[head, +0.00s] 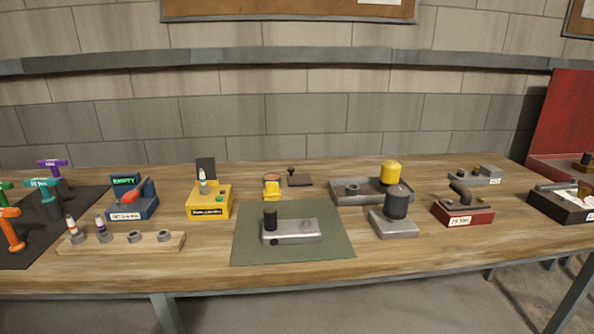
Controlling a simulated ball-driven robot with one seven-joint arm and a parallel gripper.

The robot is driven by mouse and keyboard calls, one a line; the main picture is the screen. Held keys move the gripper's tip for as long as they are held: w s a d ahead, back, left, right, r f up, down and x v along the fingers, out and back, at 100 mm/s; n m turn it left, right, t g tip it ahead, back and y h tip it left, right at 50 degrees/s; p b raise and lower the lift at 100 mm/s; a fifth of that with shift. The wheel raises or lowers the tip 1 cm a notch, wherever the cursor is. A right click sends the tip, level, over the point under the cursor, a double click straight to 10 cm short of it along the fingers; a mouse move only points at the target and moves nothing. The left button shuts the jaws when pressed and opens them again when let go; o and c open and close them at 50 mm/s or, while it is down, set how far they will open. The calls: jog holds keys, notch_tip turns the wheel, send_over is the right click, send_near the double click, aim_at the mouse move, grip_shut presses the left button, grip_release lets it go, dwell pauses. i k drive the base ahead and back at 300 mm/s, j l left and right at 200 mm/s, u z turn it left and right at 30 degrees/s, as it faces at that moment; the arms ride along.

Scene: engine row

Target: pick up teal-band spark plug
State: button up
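A white spark plug (203,182) stands upright in the yellow box (208,206) at centre left. A small band on it looks greenish or teal, but it is too small to be sure. A spark plug with an orange-red band (71,224) and one with a purple band (102,224) stand in the wooden rack (120,245) at the front left. My gripper is not in view.
T-handled tools (42,188) stand at the far left. A blue box (134,205) with a red lever sits between the rack and yellow box. A green mat (290,252) bears a metal block (292,232). A grey tray (345,199) and red-based part (462,214) stand rightward.

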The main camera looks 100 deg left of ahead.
aim_at(203, 184)
jog(key=u, duration=2.95)
jog(key=l+u, duration=0.2)
jog(key=l, duration=0.2)
jog(key=k+l+u, duration=0.2)
jog(key=l, duration=0.2)
jog(key=i, duration=0.1)
